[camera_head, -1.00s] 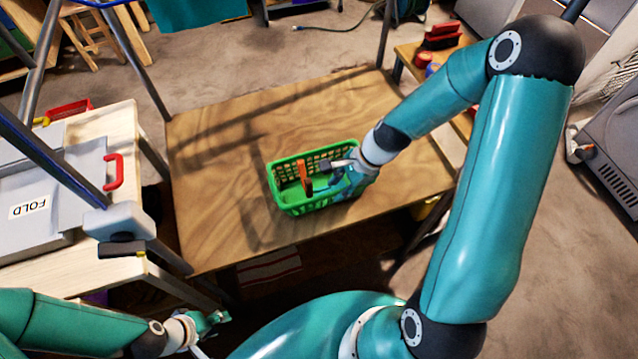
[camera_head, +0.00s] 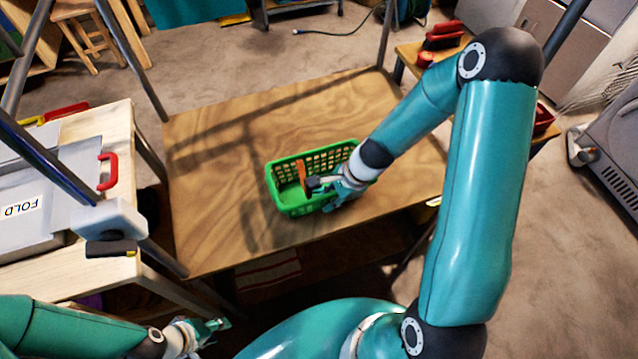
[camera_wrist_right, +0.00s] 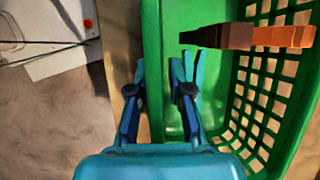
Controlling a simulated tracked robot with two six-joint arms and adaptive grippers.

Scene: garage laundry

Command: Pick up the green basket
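The green basket (camera_head: 285,205), with lattice walls, stands on the wooden table (camera_head: 220,140). It also fills the right of the right wrist view (camera_wrist_right: 152,60). An orange-brown item (camera_head: 301,172) is in the basket; in the wrist view it is a bar (camera_wrist_right: 255,37) with a dark end. My right gripper (camera_head: 325,186) is at the basket's right, near side. In the wrist view its fingers (camera_wrist_right: 160,80) are apart, one outside the basket wall and one inside. My left gripper (camera_head: 210,328) is low at the left, away from the basket; its finger opening is too small to tell.
A side table (camera_head: 90,262) at the left holds a grey board marked FOLD (camera_head: 20,210) with a red handle (camera_head: 108,171). A low bench at the right back holds red items (camera_head: 445,35). The table around the basket is clear.

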